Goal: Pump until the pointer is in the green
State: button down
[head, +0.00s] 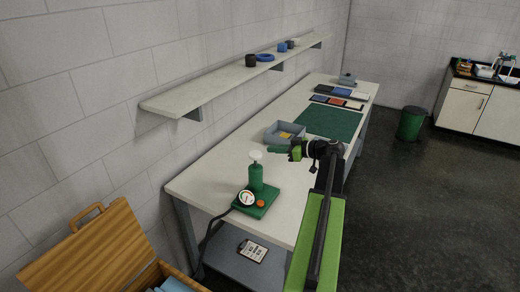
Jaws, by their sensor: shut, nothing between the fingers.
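A green hand pump (256,178) stands upright on a green base plate near the front of the white workbench. Its white round knob (255,154) sits on top of the body, on a short stem. A round gauge (246,198) with a white face is at the front left of the base. Its pointer and colour bands are too small to read surely. An orange button-like part (261,203) sits beside it. My gripper (272,149) is shut and empty. It points left, to the right of the knob and near its height in the picture, apart from it.
A grey tray (272,136) with something yellow lies behind my gripper. A green mat (328,123) and several small boxes are farther back. A wall shelf (205,90) overhangs the left side. A wooden chest (85,250) stands front left. A dark hose runs off the bench.

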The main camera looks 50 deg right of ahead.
jog(key=shift+s+d+r+t+h, duration=0.2)
jog(key=shift+s+d+r, duration=0.2)
jog(key=shift+d, duration=0.25)
jog(key=shift+s+d+r+t+h, duration=0.1)
jog(key=shift+s+d+r+t, duration=0.15)
jog(key=shift+s+d, duration=0.3)
jog(key=shift+w, duration=0.1)
jog(key=b, duration=0.3)
send_over(260, 156)
notch_tip(260, 156, down, 3)
jog(key=shift+w+r, duration=0.1)
jog(key=shift+r, duration=0.05)
notch_tip(260, 156, down, 3)
jog(key=b, duration=0.2)
jog(key=shift+d+b, duration=0.1)
jog(key=shift+b, duration=0.2)
jog(key=shift+f+b, duration=0.35)
jog(key=shift+f, duration=0.05)
